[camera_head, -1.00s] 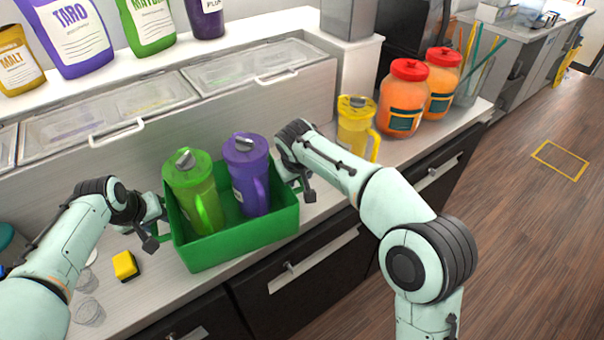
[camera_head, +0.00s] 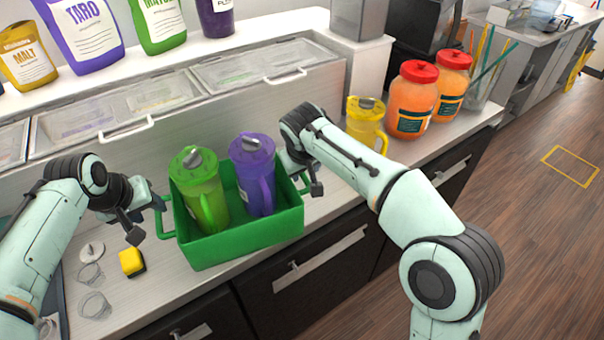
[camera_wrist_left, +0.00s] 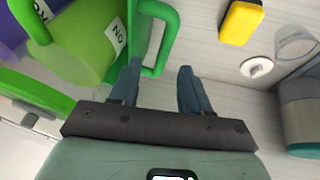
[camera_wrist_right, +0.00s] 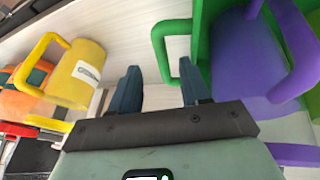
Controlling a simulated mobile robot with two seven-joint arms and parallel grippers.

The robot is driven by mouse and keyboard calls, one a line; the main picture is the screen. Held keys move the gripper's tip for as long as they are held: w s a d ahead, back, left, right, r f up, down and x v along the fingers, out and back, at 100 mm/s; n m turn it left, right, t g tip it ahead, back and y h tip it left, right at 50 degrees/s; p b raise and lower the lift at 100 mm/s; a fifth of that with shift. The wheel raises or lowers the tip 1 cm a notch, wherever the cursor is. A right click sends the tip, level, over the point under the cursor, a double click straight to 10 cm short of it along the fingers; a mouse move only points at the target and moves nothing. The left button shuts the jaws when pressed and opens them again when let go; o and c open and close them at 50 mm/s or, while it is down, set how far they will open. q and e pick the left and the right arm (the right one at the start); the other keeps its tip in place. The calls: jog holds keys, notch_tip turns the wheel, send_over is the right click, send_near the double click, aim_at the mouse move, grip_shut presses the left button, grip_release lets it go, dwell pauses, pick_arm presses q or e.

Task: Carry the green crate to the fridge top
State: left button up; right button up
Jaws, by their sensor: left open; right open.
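The green crate (camera_head: 240,246) stands upright on the counter, holding a green jug (camera_head: 203,192) and a purple jug (camera_head: 253,175). My left gripper (camera_head: 146,215) is open at the crate's left handle (camera_head: 163,222). In the left wrist view, the handle (camera_wrist_left: 170,38) reaches toward the gap between the fingertips (camera_wrist_left: 157,72). My right gripper (camera_head: 309,178) is open at the crate's right handle. In the right wrist view, that handle (camera_wrist_right: 157,48) lies ahead of and between the fingertips (camera_wrist_right: 160,75). Contact is unclear. I cannot identify the fridge top.
A yellow jug (camera_head: 366,120) stands right of the right gripper, with orange jars (camera_head: 412,100) beyond. A yellow sponge (camera_head: 131,262) and clear rings lie left of the crate. Lidded bins (camera_head: 170,90) and a shelf with bags (camera_head: 82,32) are behind. Open floor is at right.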

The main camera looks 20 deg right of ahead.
jog(key=d+v, duration=0.1)
jog(key=v, duration=0.5)
jog(key=shift+s+a+r, duration=0.2)
jog(key=shift+a, duration=0.25)
